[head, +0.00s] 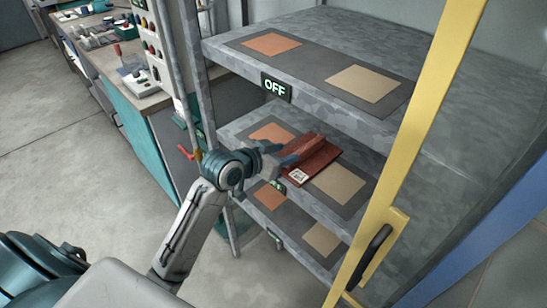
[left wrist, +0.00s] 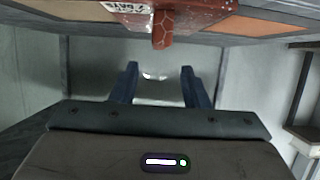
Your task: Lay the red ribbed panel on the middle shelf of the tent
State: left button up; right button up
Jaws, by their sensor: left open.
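The red ribbed panel (head: 318,158) lies on the middle shelf (head: 345,205) of the tent, between its orange and tan patches and partly over both. A white label is on its near corner. In the left wrist view the panel (left wrist: 195,16) shows at the top edge, with its raised rib pointing at the camera. My left gripper (head: 287,156) is at the panel's left front side, and the arm hides part of the shelf edge. In the left wrist view the gripper (left wrist: 160,80) is open, with nothing between its fingers; the rib is beyond the fingertips. My right gripper is not in view.
The top shelf (head: 310,58) with an OFF sign (head: 276,87) overhangs the middle one. The lower shelf (head: 290,233) is below. A yellow door frame (head: 425,120) stands at right. A workbench (head: 130,95) with tools stands at the back left.

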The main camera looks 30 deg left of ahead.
pick_arm(q)
jog(key=shift+v, duration=2)
